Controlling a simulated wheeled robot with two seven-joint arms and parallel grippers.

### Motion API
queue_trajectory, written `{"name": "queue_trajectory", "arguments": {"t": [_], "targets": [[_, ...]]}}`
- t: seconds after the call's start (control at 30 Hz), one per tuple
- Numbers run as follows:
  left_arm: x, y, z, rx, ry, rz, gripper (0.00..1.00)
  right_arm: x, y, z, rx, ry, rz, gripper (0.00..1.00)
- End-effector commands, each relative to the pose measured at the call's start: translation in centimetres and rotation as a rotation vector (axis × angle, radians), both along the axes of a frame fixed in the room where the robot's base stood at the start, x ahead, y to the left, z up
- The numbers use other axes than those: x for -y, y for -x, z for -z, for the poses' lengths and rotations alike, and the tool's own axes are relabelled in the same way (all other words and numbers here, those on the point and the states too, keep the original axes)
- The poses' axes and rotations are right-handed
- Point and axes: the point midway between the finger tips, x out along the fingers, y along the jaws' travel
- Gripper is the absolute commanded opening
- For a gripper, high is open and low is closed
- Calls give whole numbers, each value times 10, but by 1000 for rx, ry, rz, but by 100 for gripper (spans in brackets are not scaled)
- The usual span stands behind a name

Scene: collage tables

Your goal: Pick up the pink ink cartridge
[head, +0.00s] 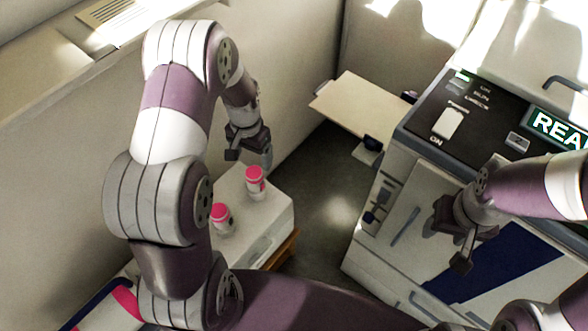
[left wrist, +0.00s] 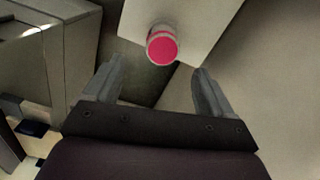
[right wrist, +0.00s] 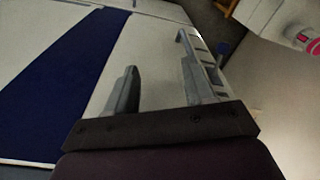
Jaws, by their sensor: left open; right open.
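Two white cartridges with pink caps stand upright on a white cabinet top (head: 280,206) in the head view. The farther pink ink cartridge (head: 255,183) is just below my left gripper (head: 249,155), which is open and empty. The nearer pink ink cartridge (head: 221,220) stands to its lower left. In the left wrist view one pink-capped cartridge (left wrist: 162,46) shows beyond and between the open fingers, apart from them. My right gripper (head: 451,240) is open and empty in front of the grey machine. A pink cap (right wrist: 312,45) shows at the right edge of the right wrist view.
The large grey machine (head: 405,170) with a dark control panel (head: 480,112) and a lit display stands on the right. A beige board (head: 360,105) juts out at the back. A wall is behind the cabinet. Dark floor (head: 325,200) lies open between cabinet and machine.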

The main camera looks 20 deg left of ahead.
Motion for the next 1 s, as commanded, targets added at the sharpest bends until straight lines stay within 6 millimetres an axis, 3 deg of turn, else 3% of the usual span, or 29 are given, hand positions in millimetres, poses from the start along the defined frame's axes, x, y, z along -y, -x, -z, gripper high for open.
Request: {"name": "queue_trajectory", "arguments": {"t": [0.13, 0.4, 0.57, 0.8, 1.0], "targets": [[-1, -6, 3, 6, -1, 71, 84, 0, 0, 2, 0, 0, 0, 53], [-2, -6, 60, 7, 0, 79, 84, 0, 0, 12, 0, 0, 0, 53], [-3, -5, 78, 8, -1, 78, 84, 0, 0, 15, 0, 0, 0, 53], [-6, -2, 119, 8, -1, 78, 84, 0, 0, 23, 0, 0, 0, 53], [-6, -3, 122, 12, -2, 78, 84, 0, 0, 22, 0, 0, 0, 53]]}}
